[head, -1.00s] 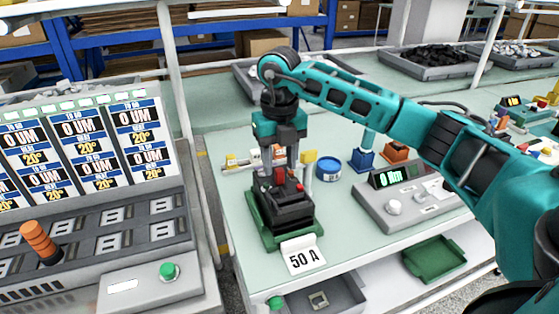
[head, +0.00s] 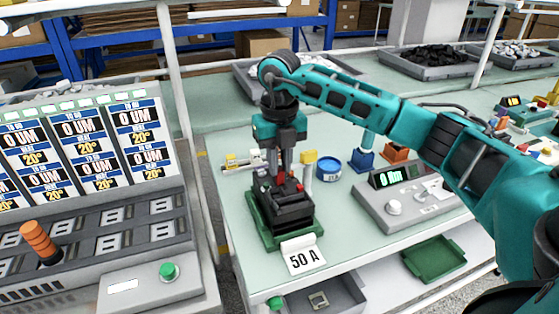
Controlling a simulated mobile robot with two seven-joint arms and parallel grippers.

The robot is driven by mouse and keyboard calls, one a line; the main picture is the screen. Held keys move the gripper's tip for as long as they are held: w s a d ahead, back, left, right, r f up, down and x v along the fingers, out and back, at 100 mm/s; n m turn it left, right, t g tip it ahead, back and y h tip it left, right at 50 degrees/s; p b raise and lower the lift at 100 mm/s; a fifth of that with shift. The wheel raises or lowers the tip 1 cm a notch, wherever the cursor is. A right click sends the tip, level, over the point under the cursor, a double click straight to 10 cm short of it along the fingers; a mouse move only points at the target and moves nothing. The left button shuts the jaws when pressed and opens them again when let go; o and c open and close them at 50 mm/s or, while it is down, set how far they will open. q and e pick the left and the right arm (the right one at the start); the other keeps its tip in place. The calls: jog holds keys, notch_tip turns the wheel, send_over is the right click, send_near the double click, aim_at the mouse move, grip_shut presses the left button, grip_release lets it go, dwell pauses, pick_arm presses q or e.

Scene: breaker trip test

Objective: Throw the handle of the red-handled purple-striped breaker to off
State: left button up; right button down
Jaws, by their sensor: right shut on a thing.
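A black breaker (head: 285,212) stands upright in a green fixture (head: 262,238) on the bench, with a "50 A" card (head: 302,258) at its front. A little red shows at its top around my fingertips; the handle is mostly hidden and I cannot make out a purple stripe. My right gripper (head: 281,174) points down onto the breaker's top from above, shut on the handle. My left gripper is not in view.
Yellow-topped posts (head: 309,158) and a blue round tin (head: 329,168) stand close behind the breaker. A grey meter box (head: 405,196) is to the right. A grey panel with an orange lever (head: 38,240) is at left. A green tray (head: 434,257) lies lower right.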

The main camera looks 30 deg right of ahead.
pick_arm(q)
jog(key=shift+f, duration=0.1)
